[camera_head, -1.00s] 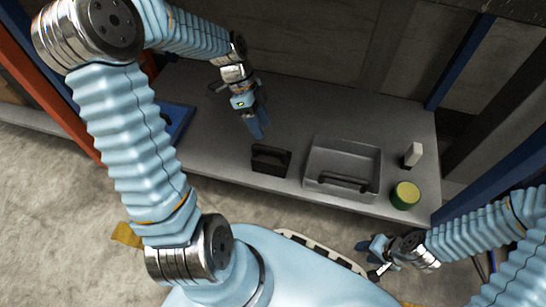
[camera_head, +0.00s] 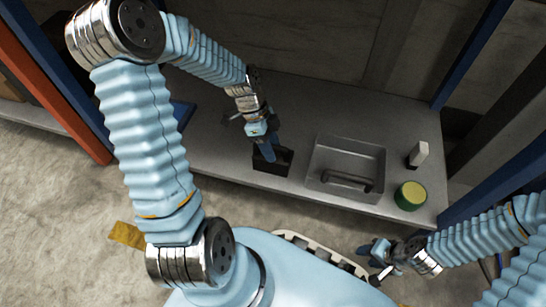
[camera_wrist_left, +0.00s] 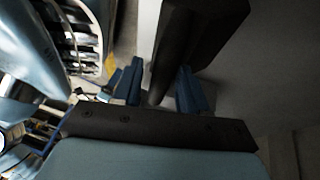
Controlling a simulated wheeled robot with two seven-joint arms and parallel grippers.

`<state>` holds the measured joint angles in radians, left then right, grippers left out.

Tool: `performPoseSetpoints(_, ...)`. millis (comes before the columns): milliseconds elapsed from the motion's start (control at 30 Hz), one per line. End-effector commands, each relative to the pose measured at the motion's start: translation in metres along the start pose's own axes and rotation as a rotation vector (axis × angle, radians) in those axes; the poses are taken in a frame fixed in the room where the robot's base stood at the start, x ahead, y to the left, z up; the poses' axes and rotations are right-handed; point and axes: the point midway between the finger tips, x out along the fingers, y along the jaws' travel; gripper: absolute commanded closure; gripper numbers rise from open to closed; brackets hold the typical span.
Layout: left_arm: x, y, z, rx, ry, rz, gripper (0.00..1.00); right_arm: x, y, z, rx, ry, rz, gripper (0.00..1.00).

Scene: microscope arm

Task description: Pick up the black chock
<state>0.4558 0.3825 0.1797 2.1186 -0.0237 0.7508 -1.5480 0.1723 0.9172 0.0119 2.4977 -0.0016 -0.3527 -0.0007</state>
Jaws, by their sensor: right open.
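The black chock (camera_head: 274,168) sits on the grey shelf, left of the grey tray. My left gripper (camera_head: 267,152) points down at it, and its fingers overlap the chock's top and back in the head view. In the left wrist view, my left gripper (camera_wrist_left: 160,88) is open, with its two blue fingers apart. The dark chock (camera_wrist_left: 195,35) shows beyond the fingers, and a dark part of it appears in the gap. I cannot tell whether they touch. My right gripper (camera_head: 378,252) is open and empty, off the shelf's front edge.
The grey tray (camera_head: 318,160) with a dark bar at its front stands close right of the chock. The shelf (camera_head: 310,110) behind the tray is clear. A blue post stands at the right.

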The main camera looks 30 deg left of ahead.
Motion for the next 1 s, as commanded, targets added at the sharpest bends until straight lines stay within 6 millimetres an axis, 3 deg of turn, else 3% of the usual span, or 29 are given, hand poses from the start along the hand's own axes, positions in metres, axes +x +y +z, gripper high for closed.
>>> performPoseSetpoints(33, -0.0002, -0.0001, 0.0000, 0.000, 0.000, 0.000, 0.66, 0.0000, 0.0000, 0.0000, 0.000, 0.000, 0.000, 0.57)
performPoseSetpoints(267, -0.0003, -0.0001, -0.0001, 0.000, 0.000, 0.000, 1.00, 0.0000, 0.0000, 0.0000, 0.000, 0.000, 0.000, 0.57)
performPoseSetpoints(1000, -0.0006, -0.0002, -0.0001, 0.000, 0.000, -0.001, 1.00, -0.0001, 0.0000, 0.0001, 0.000, 0.000, 0.000, 0.57)
